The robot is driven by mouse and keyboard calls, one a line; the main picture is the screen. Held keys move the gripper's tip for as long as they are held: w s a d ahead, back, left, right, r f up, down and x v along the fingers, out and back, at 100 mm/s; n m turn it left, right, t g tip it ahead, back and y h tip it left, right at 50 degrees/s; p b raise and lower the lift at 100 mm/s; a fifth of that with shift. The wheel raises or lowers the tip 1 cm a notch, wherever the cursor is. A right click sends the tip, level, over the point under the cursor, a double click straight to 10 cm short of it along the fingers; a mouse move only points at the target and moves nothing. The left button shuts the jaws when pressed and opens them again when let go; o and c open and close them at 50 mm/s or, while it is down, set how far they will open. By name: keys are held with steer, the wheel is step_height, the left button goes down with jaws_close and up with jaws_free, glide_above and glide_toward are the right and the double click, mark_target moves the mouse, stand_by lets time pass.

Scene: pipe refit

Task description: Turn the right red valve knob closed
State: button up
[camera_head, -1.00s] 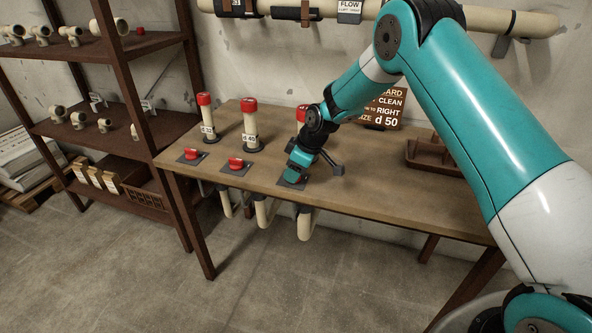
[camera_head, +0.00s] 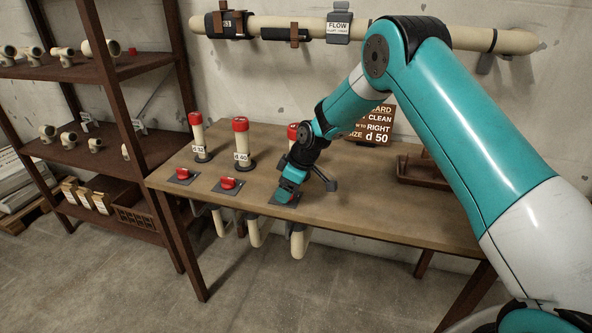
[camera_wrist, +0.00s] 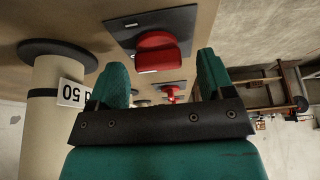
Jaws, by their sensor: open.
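The right red valve knob (camera_wrist: 157,52) shows on its dark plate (camera_wrist: 150,22) in the wrist view. My gripper (camera_wrist: 162,74) is open, with one teal finger to each side of the knob's line; the knob sits at or just past the fingertips, and I see no clear contact. In the head view my gripper (camera_head: 287,190) is low over the right plate (camera_head: 296,199) and hides this knob. The middle red knob (camera_head: 229,183) and the left red knob (camera_head: 183,174) lie on their plates to the left.
Red-capped pipes stand behind the knobs: left (camera_head: 198,139), middle (camera_head: 242,146), and right (camera_head: 293,132), partly behind my arm. The right one, labelled 50, is close beside my gripper in the wrist view (camera_wrist: 50,120). A brown tray (camera_head: 425,170) is on the table (camera_head: 390,210) at right.

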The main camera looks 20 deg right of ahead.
steer(key=v, duration=1.6)
steer(key=shift+d+r, duration=0.25)
steer(key=shift+r, duration=0.1)
steer(key=shift+s, duration=0.15)
steer(key=s+a+r+m+g+p, duration=0.15)
steer(key=s+a+r+p, duration=0.5)
steer(key=s+r, duration=0.7)
steer(key=s+a+r+m+p, duration=0.1)
steer(key=s+a, duration=0.1)
steer(key=s, duration=0.9)
steer(key=s+a+r+m+g, duration=0.1)
steer(key=s, duration=1)
steer(key=shift+a+y+p, duration=0.3)
steer(key=shift+a+p, duration=0.1)
steer(key=shift+w+r+m, duration=0.1)
steer(key=shift+r+m, duration=0.1)
steer(key=shift+m, duration=0.05)
